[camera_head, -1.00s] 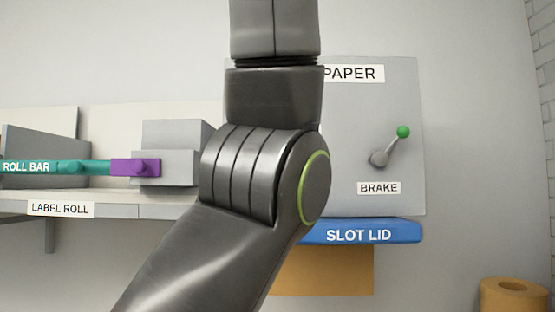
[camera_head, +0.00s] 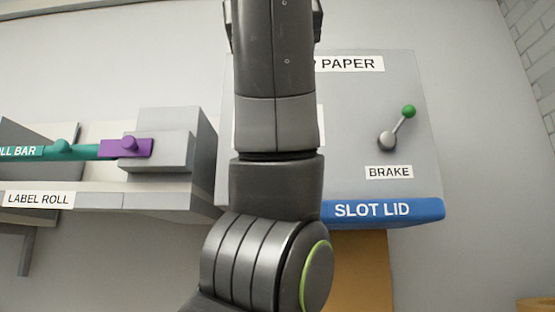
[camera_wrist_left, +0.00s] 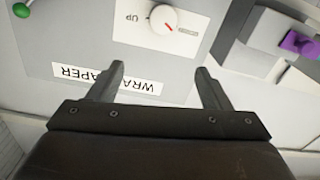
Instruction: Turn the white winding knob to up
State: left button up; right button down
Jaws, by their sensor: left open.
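The white winding knob (camera_wrist_left: 170,20) shows on the grey panel at the top of the left wrist view, which looks upside down. A short red mark is on its lower part. An UP label (camera_wrist_left: 136,17) is to its left, and a smaller label too small to read is at its lower right. My left gripper (camera_wrist_left: 160,68) is open and empty, its two fingers apart and below the knob in that picture, not touching it. In the head view my left arm hides the knob. My right gripper is in neither view.
The panel also carries a green-tipped BRAKE lever (camera_head: 398,126) and a PAPER label (camera_head: 349,64). A blue SLOT LID (camera_head: 385,211) juts out below. A shelf (camera_head: 115,201) at left holds a teal roll bar (camera_head: 78,152) with a purple end (camera_head: 127,148) and grey blocks.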

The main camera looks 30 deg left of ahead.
pick_arm(q)
jog(key=f+p+x, duration=0.2)
jog(key=p+x, duration=0.5)
jog(key=x, duration=1)
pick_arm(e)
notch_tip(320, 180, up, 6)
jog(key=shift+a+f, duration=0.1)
pick_arm(q)
jog(key=shift+w+f, duration=0.1)
jog(key=shift+c, duration=0.4)
jog(key=c, duration=0.9)
